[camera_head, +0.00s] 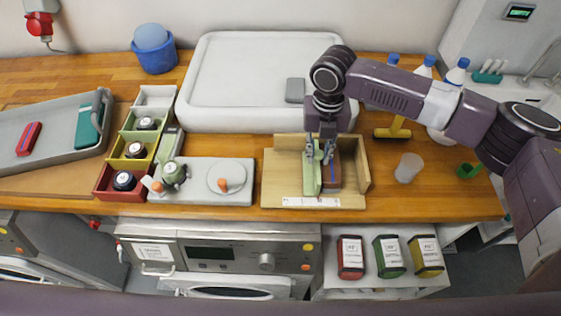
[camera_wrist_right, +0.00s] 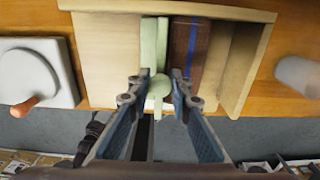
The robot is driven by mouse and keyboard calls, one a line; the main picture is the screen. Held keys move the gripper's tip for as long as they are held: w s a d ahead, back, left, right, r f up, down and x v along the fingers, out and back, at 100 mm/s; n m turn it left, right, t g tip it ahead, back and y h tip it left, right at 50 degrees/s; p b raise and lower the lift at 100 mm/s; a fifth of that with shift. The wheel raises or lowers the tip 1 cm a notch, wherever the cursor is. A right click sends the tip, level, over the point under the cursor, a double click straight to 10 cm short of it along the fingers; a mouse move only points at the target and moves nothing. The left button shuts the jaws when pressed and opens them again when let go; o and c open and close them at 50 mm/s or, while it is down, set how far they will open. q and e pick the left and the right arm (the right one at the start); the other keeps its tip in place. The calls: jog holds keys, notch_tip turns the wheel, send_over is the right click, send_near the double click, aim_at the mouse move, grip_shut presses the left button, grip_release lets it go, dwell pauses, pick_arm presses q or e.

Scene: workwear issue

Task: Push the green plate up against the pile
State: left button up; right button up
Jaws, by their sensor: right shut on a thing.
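The pale green plate (camera_head: 311,183) stands in an open wooden tray (camera_head: 280,165), and it also shows in the right wrist view (camera_wrist_right: 148,45). Right of it is the brown pile (camera_head: 333,172) with a blue stripe, which the wrist view shows too (camera_wrist_right: 190,50). My right gripper (camera_head: 320,160) points down over the tray and is shut on the plate's round knob (camera_wrist_right: 160,85). Its fingers hide part of the plate and pile. My left gripper is not in view.
The tray has walls at the back and right. A grey board with a round white lid (camera_head: 226,177) lies to the left. A translucent cup (camera_head: 408,168) and a yellow-handled tool (camera_head: 393,130) stand to the right. A large white tray (camera_head: 250,75) lies behind.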

jog(key=shift+d+p, duration=0.95)
jog(key=shift+d, duration=1.7)
jog(key=o, duration=0.7)
notch_tip(320, 180, up, 5)
jog(key=p, duration=0.5)
jog(key=shift+r, duration=0.2)
notch_tip(320, 180, up, 3)
jog(key=shift+f+p, duration=0.2)
jog(key=shift+p, duration=0.15)
